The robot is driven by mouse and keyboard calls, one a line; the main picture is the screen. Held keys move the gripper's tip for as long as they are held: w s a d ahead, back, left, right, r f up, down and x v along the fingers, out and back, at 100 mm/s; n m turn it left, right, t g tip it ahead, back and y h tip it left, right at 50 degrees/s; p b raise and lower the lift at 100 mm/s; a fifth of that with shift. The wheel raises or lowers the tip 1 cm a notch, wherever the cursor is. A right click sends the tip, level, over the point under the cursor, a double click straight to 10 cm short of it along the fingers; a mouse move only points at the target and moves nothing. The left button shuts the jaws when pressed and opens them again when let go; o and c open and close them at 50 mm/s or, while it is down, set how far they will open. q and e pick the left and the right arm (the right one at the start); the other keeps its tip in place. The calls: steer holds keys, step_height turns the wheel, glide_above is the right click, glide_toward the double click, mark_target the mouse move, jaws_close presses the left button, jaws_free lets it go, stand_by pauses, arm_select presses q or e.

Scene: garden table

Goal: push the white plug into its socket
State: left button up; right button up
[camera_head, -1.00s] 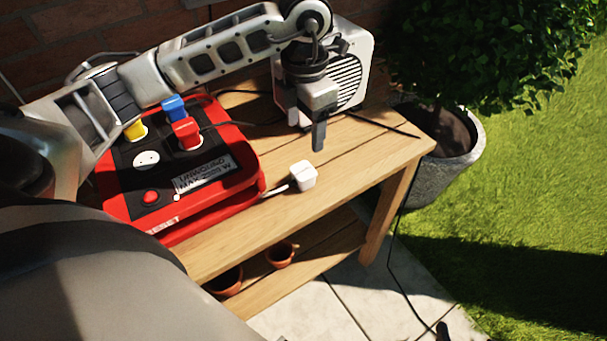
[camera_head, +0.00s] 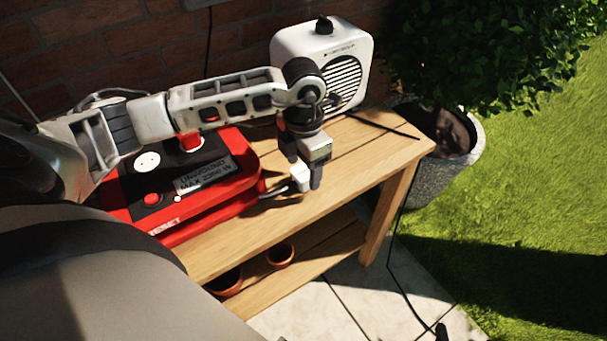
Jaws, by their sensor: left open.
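The white plug (camera_head: 299,178) is at the front edge of the wooden table, to the right of the red extension reel (camera_head: 215,200). My left gripper (camera_head: 304,172) is pointed down right over the plug, its jaws open. One finger shows on the plug's right side; whether it touches the plug cannot be told. The reel's black top has an empty white round socket (camera_head: 148,162) to the left of a red plug (camera_head: 191,142). My left arm covers the back of the reel. My right gripper is not in view.
A white heater-like box (camera_head: 300,45) stands at the back of the table (camera_head: 345,160). Terracotta pots (camera_head: 279,255) sit on the lower shelf. A dark cable runs down to the paving.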

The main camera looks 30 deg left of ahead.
arm_select(q)
step_height(320, 180, down, 2)
steer(key=shift+f, duration=0.1)
steer(key=c, duration=0.9)
